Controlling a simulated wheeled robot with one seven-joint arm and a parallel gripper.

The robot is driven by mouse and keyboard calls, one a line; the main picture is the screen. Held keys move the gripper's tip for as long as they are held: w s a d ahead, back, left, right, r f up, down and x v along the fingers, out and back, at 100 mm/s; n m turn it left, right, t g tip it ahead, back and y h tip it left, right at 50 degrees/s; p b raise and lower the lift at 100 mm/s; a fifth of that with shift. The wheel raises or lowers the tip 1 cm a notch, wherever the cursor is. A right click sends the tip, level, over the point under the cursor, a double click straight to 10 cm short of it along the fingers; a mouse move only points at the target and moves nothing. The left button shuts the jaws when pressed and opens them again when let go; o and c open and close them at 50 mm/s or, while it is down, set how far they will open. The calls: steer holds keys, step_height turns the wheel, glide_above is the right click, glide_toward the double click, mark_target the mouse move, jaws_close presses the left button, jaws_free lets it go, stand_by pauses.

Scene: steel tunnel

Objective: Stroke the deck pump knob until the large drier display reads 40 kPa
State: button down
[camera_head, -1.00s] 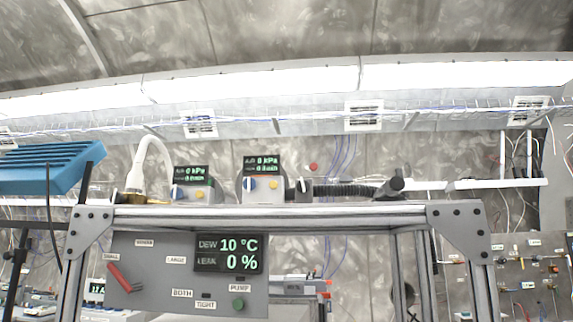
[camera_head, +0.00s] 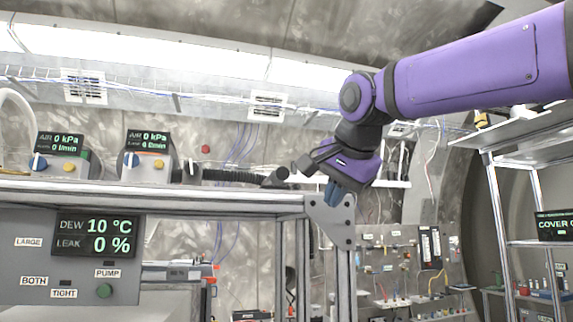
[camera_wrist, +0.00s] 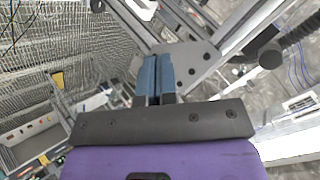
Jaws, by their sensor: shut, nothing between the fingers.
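Two small drier units stand on the frame's deck in the head view. The left display (camera_head: 60,141) and the right display (camera_head: 149,139) both read AIR 0 kPa. I cannot tell which one is the large drier's. A dark knob (camera_head: 276,178), apparently the deck pump's, sits at the right end of a black ribbed tube (camera_head: 232,176). A dark round end, likely this knob, shows at the upper right of the wrist view (camera_wrist: 271,56). My gripper (camera_head: 341,196) is shut and empty, its blue fingers by the deck's right corner plate, right of the knob and apart from it.
The frame's bolted corner plate (camera_head: 331,220) lies just beyond my fingers. A panel (camera_head: 50,265) below the deck reads DEW 10 °C and LEAK 0 %. A metal shelf rack (camera_head: 500,190) stands at the right. The deck's front edge (camera_head: 200,203) looks clear.

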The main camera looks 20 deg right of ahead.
steer(key=w+a+r+m+t, duration=0.1)
steer(key=w+r+m, duration=0.1)
steer(key=r, duration=0.5)
steer(key=w+a+r+m+t, duration=0.1)
steer(key=w+a+r+m, duration=0.1)
steer(key=r+m, duration=0.3)
step_height(320, 180, up, 3)
steer(key=shift+w+a+r+t, duration=0.1)
steer(key=shift+w+a+t, duration=0.15)
steer(key=shift+w, duration=0.55)
glide_toward(283, 171)
step_height(283, 171, down, 4)
steer(key=w, duration=0.2)
steer(key=shift+w+d+r, duration=0.1)
steer(key=shift+w+d, duration=0.05)
steer(key=shift+w, duration=1.8)
steer(key=shift+w, duration=0.15)
